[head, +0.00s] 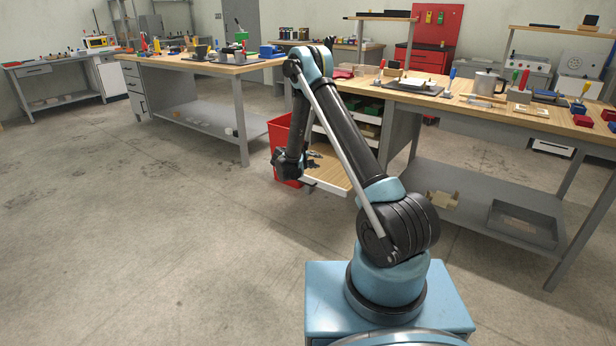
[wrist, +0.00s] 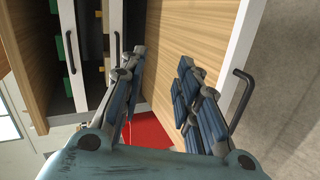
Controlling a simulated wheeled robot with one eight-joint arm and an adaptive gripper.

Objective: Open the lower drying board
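The lower drying board (head: 332,171) is drawn out of the rack under the bench, a wooden panel with a white front edge. In the wrist view the board (wrist: 200,30) fills the middle, with its white front (wrist: 246,45) and black bar handle (wrist: 241,100) at the right. My gripper (wrist: 162,68) is open, with its fingers spread over the board's wood and nothing seen between them. The handle is outside the fingers, beside the right one. I cannot tell whether a finger touches the board. In the head view my gripper (head: 312,155) is small, by the board.
The rack's other fronts (wrist: 78,55), with dark handles and green items, stand at the left in the wrist view. A red bin (head: 279,135) is close beside the board. Benches (head: 405,110) stand behind and right. Open floor (head: 150,240) lies left and in front.

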